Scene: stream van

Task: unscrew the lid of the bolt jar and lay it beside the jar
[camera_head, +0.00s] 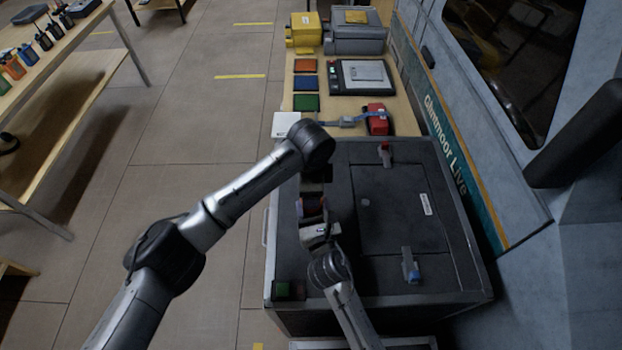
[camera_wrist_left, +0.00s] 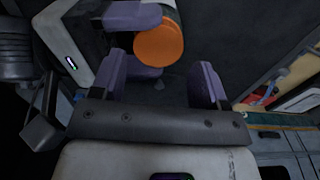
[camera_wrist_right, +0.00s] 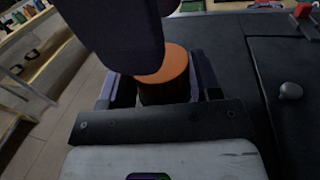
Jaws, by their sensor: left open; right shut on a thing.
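The bolt jar has an orange lid, which shows as a round face in the left wrist view (camera_wrist_left: 158,45). In the right wrist view the lid (camera_wrist_right: 170,65) sits on top of the dark jar body (camera_wrist_right: 163,95). My right gripper (camera_wrist_right: 155,88) is shut on the jar, with one finger on each side. My left gripper (camera_wrist_left: 162,78) is open, its two purple fingers apart and the lid just beyond their tips. One left finger hides part of the lid in the right wrist view. In the head view the arms mostly hide the jar.
The dark case top (camera_head: 365,270) carries a red-topped clamp (camera_head: 384,150) and a blue-tipped one (camera_head: 410,268). A wooden bench (camera_head: 340,105) with boxes and coloured bins lies beyond. The van wall (camera_head: 470,170) bounds the right. The case's right part has free room.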

